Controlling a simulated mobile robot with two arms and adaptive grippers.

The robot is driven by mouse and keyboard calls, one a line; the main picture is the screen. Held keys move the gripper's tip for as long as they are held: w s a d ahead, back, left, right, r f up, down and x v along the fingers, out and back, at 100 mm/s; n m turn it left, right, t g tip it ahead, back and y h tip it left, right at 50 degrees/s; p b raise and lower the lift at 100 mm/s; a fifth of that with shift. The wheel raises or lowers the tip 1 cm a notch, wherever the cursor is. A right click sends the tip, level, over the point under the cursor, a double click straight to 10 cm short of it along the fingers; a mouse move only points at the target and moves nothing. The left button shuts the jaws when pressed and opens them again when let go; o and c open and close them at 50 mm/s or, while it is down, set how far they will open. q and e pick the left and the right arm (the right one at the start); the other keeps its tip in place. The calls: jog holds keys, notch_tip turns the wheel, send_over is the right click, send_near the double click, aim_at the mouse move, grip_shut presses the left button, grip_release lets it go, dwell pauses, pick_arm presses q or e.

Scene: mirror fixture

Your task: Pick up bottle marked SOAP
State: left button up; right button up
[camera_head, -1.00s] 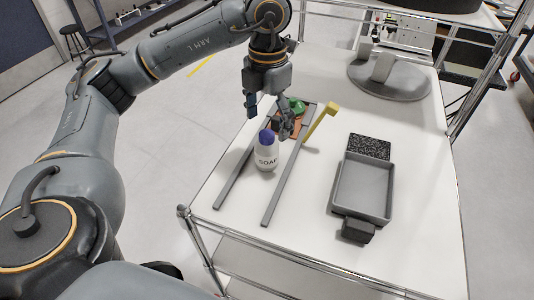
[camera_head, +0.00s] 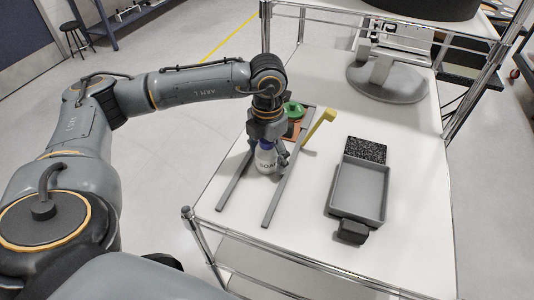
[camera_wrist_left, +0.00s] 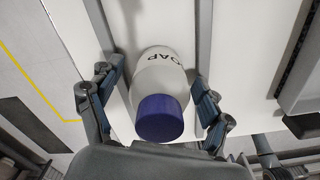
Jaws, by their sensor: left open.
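The white bottle marked SOAP (camera_head: 265,163) stands upright on the white table between two grey rails. Its dark blue cap is partly hidden by my gripper in the head view. My left gripper (camera_head: 268,151) is over the bottle from above, its fingers on either side of the top. In the left wrist view the bottle (camera_wrist_left: 158,72) lies between the two fingers of the open gripper (camera_wrist_left: 155,110), with a visible gap on the right and a smaller one on the left. My right gripper is not in view.
Behind the bottle are a green object (camera_head: 293,109) and a yellow handle (camera_head: 319,126). A grey tray (camera_head: 358,190) and a speckled black block (camera_head: 367,150) are to the right. A grey round-based stand (camera_head: 388,83) is at the back. The table's front right is clear.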

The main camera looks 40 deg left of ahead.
pick_arm(q)
jog(key=c, duration=1.3)
jog(key=shift+r, duration=0.2)
